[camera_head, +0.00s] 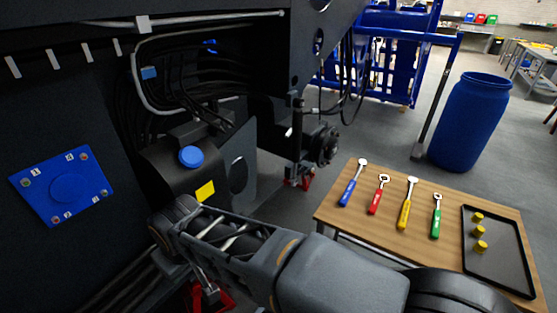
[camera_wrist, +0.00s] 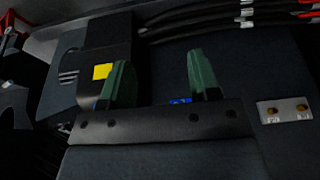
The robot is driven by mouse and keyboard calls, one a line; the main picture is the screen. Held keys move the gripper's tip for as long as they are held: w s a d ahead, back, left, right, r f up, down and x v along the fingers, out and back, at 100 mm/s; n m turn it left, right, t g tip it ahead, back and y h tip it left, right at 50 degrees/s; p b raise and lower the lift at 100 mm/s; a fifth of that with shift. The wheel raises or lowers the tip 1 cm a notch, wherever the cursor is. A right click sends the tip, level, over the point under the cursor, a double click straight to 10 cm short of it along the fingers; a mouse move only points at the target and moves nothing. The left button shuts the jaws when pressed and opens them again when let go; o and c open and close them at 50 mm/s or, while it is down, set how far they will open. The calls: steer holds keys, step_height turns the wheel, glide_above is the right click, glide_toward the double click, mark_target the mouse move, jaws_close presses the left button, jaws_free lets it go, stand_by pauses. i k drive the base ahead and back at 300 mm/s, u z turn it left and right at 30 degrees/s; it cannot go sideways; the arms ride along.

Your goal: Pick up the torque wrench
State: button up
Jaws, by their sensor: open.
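Several hand tools lie side by side on a wooden-topped table to the right in the head view. They are a blue-handled tool (camera_head: 351,184), a red-handled tool (camera_head: 378,195), a yellow-handled tool (camera_head: 407,204) and a green-handled tool (camera_head: 436,216). All have metal heads pointing away from me. I cannot tell for certain from their shape which is the torque wrench. My gripper (camera_wrist: 161,82) is open and empty in the wrist view, with two green fingers apart. It faces the dark chassis, away from the table. No tool shows in the wrist view.
The table (camera_head: 335,211) also holds a black tray (camera_head: 506,262) with yellow cylinders (camera_head: 480,246). A blue barrel (camera_head: 468,120) stands behind the table. The dark chassis fills the left, with a blue plate (camera_head: 67,188) and a blue cap (camera_head: 191,156). Open floor lies beyond the table.

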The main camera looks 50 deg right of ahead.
mark_target(412, 181)
steer(key=z, duration=5.3)
steer(key=i, duration=1.55)
steer(key=u, duration=3.25)
